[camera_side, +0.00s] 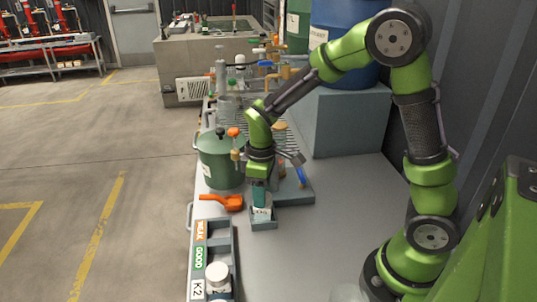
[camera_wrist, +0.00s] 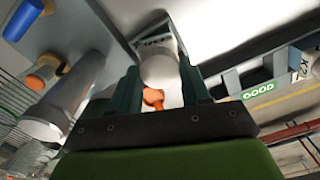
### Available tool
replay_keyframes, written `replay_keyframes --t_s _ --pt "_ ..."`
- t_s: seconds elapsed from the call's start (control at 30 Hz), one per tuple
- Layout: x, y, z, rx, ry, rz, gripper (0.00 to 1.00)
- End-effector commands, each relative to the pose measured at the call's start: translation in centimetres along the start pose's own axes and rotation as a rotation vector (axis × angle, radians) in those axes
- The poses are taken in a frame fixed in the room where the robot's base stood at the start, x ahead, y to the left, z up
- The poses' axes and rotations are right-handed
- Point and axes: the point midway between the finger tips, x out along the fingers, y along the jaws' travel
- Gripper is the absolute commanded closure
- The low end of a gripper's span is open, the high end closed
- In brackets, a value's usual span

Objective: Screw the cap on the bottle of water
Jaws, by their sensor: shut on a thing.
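My gripper (camera_side: 262,192) points down over a small grey square holder (camera_side: 264,226) on the bench. A small bottle with a pale label (camera_side: 262,212) stands in that holder, its upper part hidden by my fingers. In the wrist view my gripper's dark green fingers (camera_wrist: 163,88) are on either side of a white rounded cap (camera_wrist: 160,68) and shut on it. The bottle's labelled body (camera_wrist: 158,42) shows just beyond the cap, in line with it. I cannot tell whether the cap is threaded on.
An orange scoop (camera_side: 222,201) lies left of the holder. A green bucket (camera_side: 219,160) stands behind. The bench to the right is clear.

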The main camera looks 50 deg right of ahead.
Motion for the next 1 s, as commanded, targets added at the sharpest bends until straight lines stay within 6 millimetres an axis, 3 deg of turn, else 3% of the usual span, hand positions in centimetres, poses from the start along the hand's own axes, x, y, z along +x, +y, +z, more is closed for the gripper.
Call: replay_keyframes --t_s 0.13,0.53,0.77,0.8,0.93,1.0 --pt "-0.01 0.01 -0.01 0.023 0.000 0.000 0.80" --pt "0.03 0.05 0.00 0.354 0.000 0.000 0.80" --pt "0.03 0.06 0.01 0.379 0.000 0.000 0.80" --pt "0.03 0.06 0.01 0.379 0.000 0.000 0.47" --pt "0.03 0.06 0.01 0.378 0.000 0.000 0.27" --pt "0.03 0.06 0.01 0.377 0.000 0.000 0.24"
